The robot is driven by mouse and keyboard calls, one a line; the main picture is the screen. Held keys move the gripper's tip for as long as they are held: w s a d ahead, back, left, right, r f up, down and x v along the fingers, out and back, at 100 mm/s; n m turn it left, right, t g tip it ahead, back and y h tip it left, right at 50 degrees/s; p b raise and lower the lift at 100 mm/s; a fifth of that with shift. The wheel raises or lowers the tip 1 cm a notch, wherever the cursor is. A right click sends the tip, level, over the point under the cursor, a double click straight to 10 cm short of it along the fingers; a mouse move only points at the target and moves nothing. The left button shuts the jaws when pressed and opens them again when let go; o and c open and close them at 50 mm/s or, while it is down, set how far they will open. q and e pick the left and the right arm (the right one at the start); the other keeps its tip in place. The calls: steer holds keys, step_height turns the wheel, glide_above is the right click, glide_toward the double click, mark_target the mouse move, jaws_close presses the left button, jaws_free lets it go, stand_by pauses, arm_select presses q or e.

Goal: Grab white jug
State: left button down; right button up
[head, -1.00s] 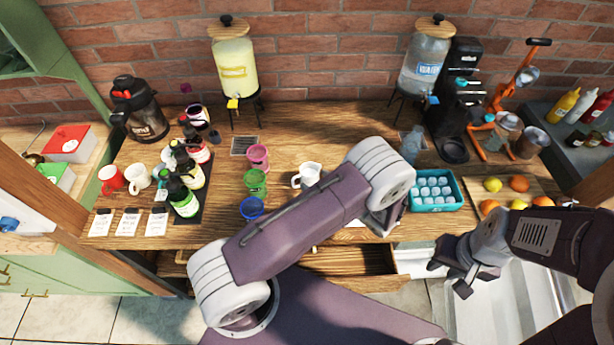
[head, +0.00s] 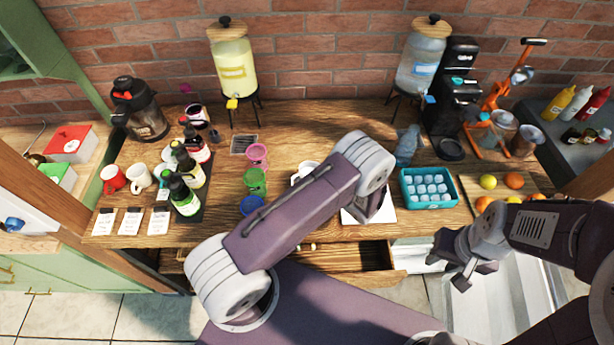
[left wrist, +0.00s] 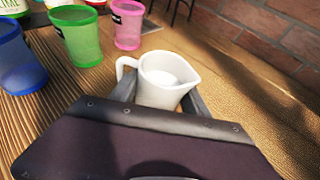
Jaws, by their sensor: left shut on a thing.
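The white jug (left wrist: 168,78) stands in the left wrist view with its handle to the left and its spout to the right. My left gripper (left wrist: 162,98) has a finger on each side of it and is shut on its body. In the head view only a part of the jug (head: 304,170) shows behind my left arm, which hides the left gripper's fingers there. I cannot tell whether the jug touches the table. My right gripper (head: 455,268) is open and empty, in front of the table at the right.
Pink (head: 257,156), green (head: 255,181) and blue (head: 252,206) cups stand left of the jug. Bottles (head: 183,198) and mugs (head: 139,178) stand farther left. A teal ice tray (head: 430,203) lies to the right. An open drawer (head: 345,258) is below. Table behind the jug is clear.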

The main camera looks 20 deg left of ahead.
mark_target(303, 165)
arm_select(q)
steer(key=shift+r, duration=0.15)
steer(key=shift+r+b, duration=0.45)
steer(key=shift+r, duration=1.3)
steer(key=w+d+r+b, duration=0.3)
steer(key=w+d+r, duration=0.2)
steer(key=d, duration=0.5)
step_height(303, 165, up, 2)
steer(key=shift+w+d+r, duration=0.1)
steer(key=shift+w+d, duration=0.05)
steer(key=shift+w, duration=0.05)
steer(key=shift+d, duration=0.1)
